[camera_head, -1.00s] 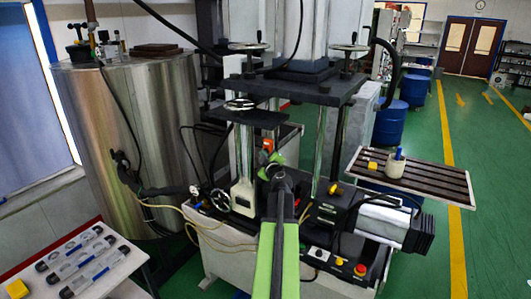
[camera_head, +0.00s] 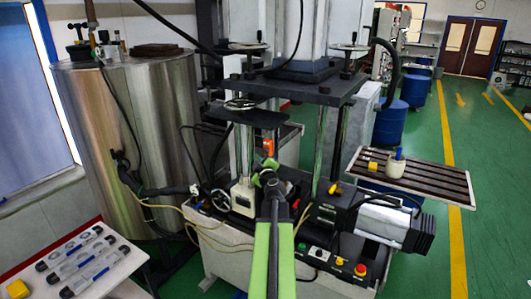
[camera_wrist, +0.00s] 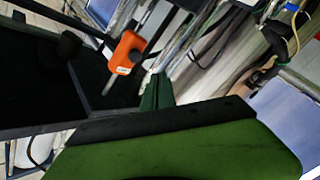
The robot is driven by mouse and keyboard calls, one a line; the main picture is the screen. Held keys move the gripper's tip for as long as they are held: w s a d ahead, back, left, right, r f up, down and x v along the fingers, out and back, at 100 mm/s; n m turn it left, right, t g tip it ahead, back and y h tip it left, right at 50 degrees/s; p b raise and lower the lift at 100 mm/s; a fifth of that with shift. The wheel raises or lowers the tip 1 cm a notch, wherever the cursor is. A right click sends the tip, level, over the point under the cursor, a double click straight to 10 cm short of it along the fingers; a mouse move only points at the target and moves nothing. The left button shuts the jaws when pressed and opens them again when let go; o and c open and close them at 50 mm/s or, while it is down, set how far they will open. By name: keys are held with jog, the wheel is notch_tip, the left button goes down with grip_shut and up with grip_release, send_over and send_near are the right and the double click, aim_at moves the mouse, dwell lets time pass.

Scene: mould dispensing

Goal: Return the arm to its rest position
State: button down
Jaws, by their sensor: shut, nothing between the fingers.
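My gripper (camera_head: 266,172) is at the end of my green and black arm, which reaches forward from the bottom middle of the head view. It is in front of the machine's columns, shut and empty. An orange device (camera_head: 268,147) with a thin metal tip is on the machine just beyond my gripper. It also shows in the wrist view (camera_wrist: 126,53), apart from the green finger (camera_wrist: 156,92). Part of the machine behind my arm is hidden.
A large steel tank (camera_head: 125,120) stands at the left. A slatted shelf (camera_head: 440,184) with a cup is at the right. A motor (camera_head: 390,222) and control buttons sit close to my arm. Green floor is open at the right.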

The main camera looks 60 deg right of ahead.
jog(key=shift+a, duration=1.1)
jog(key=shift+w, duration=0.1)
